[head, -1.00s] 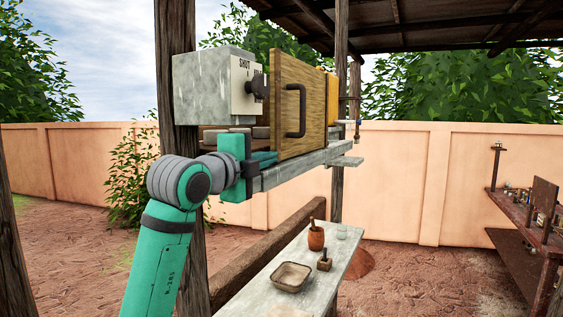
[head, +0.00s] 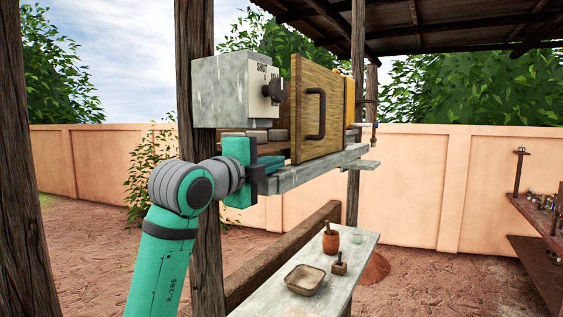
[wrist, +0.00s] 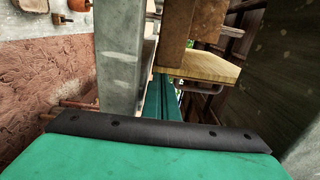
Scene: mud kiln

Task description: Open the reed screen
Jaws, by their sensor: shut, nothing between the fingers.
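The reed screen appears to be the tan, ribbed panel (head: 335,82) standing upright on a grey ledge, with a dark bar handle (head: 315,115) on its face. My gripper (head: 276,162) is shut and empty, left of the panel's lower left edge and below the handle, and does not hold it. In the wrist view the narrow green fingers (wrist: 162,98) point along the grey ledge. The panel's edge (wrist: 205,66) lies ahead and right of them, with part of the handle (wrist: 208,88) beneath it. How far the panel stands open I cannot tell.
A grey box (head: 222,92) with a dark knob (head: 274,91) and a "SHUT" label sits left of the panel. The grey ledge (head: 308,172) runs close beside my gripper. A post (head: 203,250) stands behind my arm. A lower table (head: 345,262) holds a dish and pots.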

